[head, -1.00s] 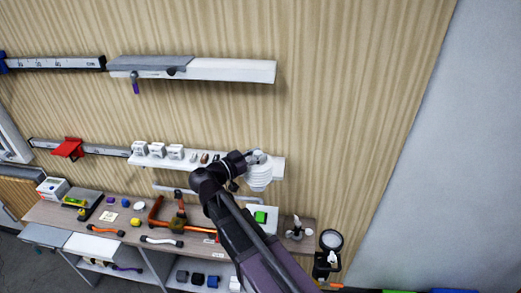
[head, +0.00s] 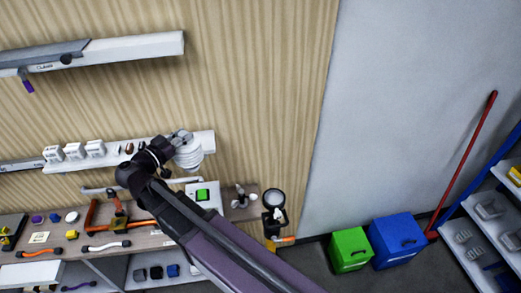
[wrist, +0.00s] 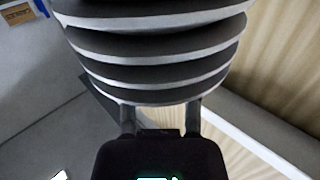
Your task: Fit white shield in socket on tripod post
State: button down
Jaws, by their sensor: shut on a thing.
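The white shield (head: 188,156), a stack of round louvred plates, is in my gripper (head: 180,137) in front of the wall shelf in the head view. In the wrist view the shield (wrist: 155,50) fills the top middle, its plates dark in shadow with pale rims. The two fingers of my gripper (wrist: 160,112) reach up to its near end, and the grip itself is partly hidden. I cannot make out the tripod post or its socket in either view.
A workbench (head: 80,262) with tools and small parts runs below the shelf (head: 120,152). A black round-headed stand (head: 274,200) is at its right end. Green (head: 349,250) and blue (head: 397,240) bins stand on the floor, with a red pole (head: 467,160) and rack at right.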

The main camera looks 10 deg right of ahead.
notch_tip(320, 180, down, 19)
jog(key=b, duration=1.8)
jog(key=shift+a, duration=0.1)
